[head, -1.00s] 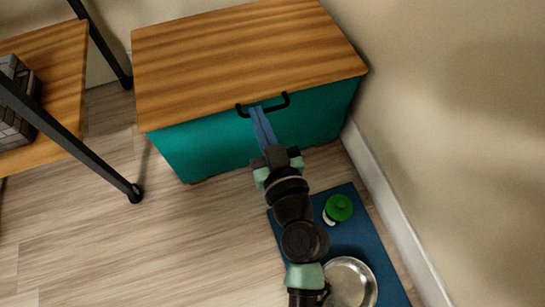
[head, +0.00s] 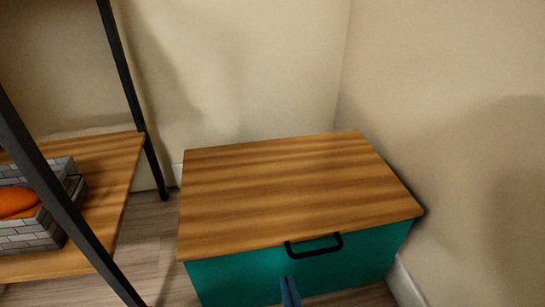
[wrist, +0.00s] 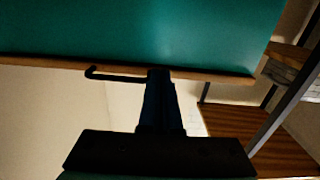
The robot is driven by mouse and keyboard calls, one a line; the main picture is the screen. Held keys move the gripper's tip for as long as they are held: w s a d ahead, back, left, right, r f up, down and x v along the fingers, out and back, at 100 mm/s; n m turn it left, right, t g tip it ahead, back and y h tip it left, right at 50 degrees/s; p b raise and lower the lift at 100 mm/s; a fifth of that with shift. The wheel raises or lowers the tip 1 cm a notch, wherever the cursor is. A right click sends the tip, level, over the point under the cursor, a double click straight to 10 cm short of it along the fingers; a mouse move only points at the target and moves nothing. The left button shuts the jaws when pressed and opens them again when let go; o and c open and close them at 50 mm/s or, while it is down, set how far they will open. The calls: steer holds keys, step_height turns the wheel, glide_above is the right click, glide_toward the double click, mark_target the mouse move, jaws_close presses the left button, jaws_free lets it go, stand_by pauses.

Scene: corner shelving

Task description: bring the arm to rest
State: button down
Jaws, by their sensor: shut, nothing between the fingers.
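My gripper (head: 289,291) shows at the bottom edge of the head view, its blue fingers together and empty. It is in front of the teal chest (head: 240,279), just below the black handle (head: 314,247). The chest has a wooden lid (head: 300,195), which lies closed. In the wrist view the gripper (wrist: 158,75) points toward the teal front (wrist: 150,30), with the handle (wrist: 115,77) to the left of the fingertips. I cannot tell whether the fingers touch the chest. The rest of my arm is out of the head view.
A black-framed shelf (head: 110,190) stands at the left, with a grey brick-patterned basket (head: 35,232) holding an orange thing (head: 15,202). Walls close in behind and to the right of the chest. A little wood floor (head: 150,250) shows between shelf and chest.

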steer(key=w+a+r, duration=0.1)
steer(key=w+a+r+y, duration=0.1)
steer(key=shift+a+n, duration=0.3)
steer(key=shift+n, duration=0.1)
step_height(320, 180, up, 24)
steer(key=m+h, duration=0.3)
steer(key=h, duration=0.1)
glide_above(266, 247)
steer(key=w, duration=0.3)
steer(key=s+r+t+p, duration=0.35)
steer(key=r+p, duration=0.75)
steer(key=r, duration=0.9)
steer(key=s+r+t+p, duration=0.4)
steer(key=r+p, duration=0.7)
steer(key=r, duration=0.9)
steer(key=s+r+t+p, duration=0.3)
steer(key=s+r+p, duration=0.3)
steer(key=r+p, duration=1)
step_height(266, 247, up, 39)
steer(key=p, duration=3.1)
steer(key=shift+w+d+r, duration=0.15)
steer(key=shift+w+d, duration=0.1)
steer(key=shift+w, duration=0.05)
steer(key=shift+s+g, duration=0.1)
steer(key=shift+g, duration=0.25)
